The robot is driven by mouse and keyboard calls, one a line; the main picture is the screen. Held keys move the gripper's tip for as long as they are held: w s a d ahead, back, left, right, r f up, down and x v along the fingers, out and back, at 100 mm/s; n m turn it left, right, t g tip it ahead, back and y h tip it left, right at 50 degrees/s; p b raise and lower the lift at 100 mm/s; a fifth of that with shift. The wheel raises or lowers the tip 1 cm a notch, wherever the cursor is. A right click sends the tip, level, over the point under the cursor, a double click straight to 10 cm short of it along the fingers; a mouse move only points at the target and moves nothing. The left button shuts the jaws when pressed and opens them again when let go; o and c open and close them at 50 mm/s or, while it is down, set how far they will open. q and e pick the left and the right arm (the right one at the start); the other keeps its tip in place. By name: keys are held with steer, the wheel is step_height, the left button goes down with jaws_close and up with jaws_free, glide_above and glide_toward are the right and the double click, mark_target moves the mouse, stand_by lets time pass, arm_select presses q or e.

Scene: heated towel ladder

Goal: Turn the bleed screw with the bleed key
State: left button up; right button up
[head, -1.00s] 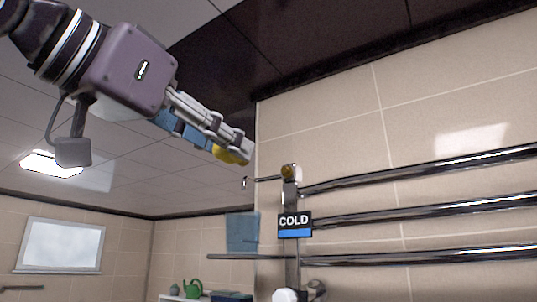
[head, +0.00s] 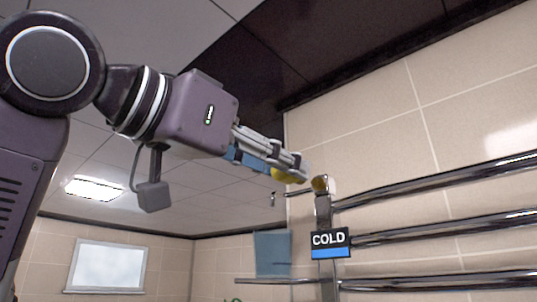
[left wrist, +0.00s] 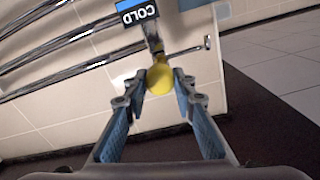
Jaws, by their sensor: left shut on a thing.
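My left gripper (head: 300,174) is shut on a yellow, rounded piece (head: 280,174), which looks like the handle of the bleed key. In the left wrist view the yellow piece (left wrist: 160,79) sits between the two fingertips (left wrist: 158,86). The key's working end cannot be made out. A brass-coloured fitting (head: 320,184), likely the bleed screw, tops the towel ladder's upright post (head: 323,212). The fingertips are just left of and slightly above it in the head view; I cannot tell whether the key touches it. In the wrist view the yellow piece hides the fitting. My right gripper is out of view.
Chrome rungs (head: 440,186) run right from the post along the tiled wall. A COLD sign (head: 330,243) hangs on the post. A thin rod (left wrist: 190,50) sticks out near its top.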

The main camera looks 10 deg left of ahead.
arm_select(q)
steer(key=shift+p+x, duration=0.45)
steer(key=shift+x, duration=1.1)
steer(key=shift+w+d+r, duration=0.1)
steer(key=shift+w, duration=0.05)
steer(key=shift+w+d, duration=0.15)
steer(key=shift+w, duration=0.1)
steer(key=o, duration=0.5)
steer(key=shift+w, duration=0.1)
jaws_close()
